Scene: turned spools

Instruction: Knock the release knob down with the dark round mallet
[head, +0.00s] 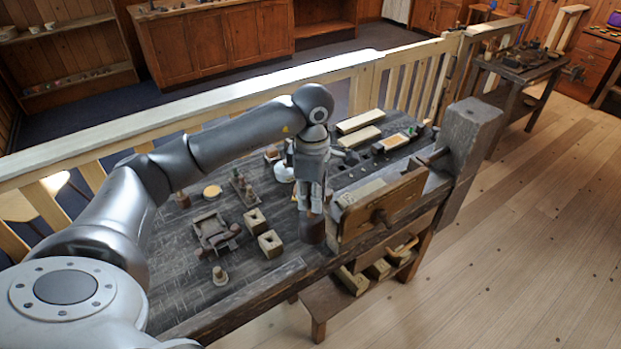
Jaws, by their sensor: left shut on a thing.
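My left gripper (312,203) points down over the front of the dark workbench (190,306). It is shut on the dark round mallet (313,231), whose brown head hangs below the fingers. The fingers hide most of its handle. The mallet is beside the left end of the wooden vise jaw; I cannot tell whether its head touches the bench. A small turned knob-like piece (220,276) stands upright on a round base, left of the mallet. I cannot tell if it is the release knob. My right gripper is out of view.
Two square wooden blocks with holes (256,221) and a low wooden frame device (211,232) lie left of the mallet. The vise jaw (384,208) stands to the right. Pale boards (358,121) lie behind. A railing (215,100) runs along the bench's back. The front left bench top is mostly clear.

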